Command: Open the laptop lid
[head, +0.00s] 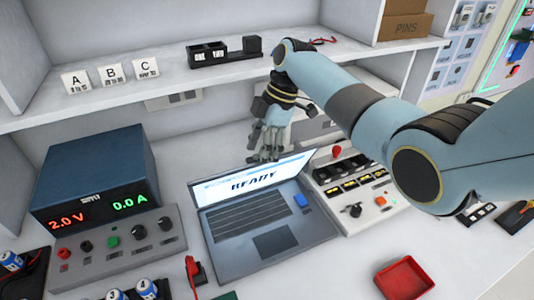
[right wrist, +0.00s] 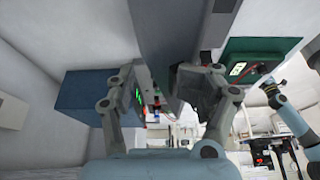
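The laptop (head: 268,242) sits on the bench with its lid (head: 205,190) raised. Its lit screen shows the word READY, and the keyboard and touchpad are uncovered. My left gripper is outside the head view; an arm with a dark end (right wrist: 268,88), seemingly my left, shows small in the right wrist view.
A blue power supply (head: 95,168) with a knob panel stands left of the laptop. A switch panel (head: 345,180) stands close on its right. A red tray (head: 404,278) lies at the front right. A shelf (head: 170,82) with A, B, C cards runs above. Red clips and batteries lie at the front left.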

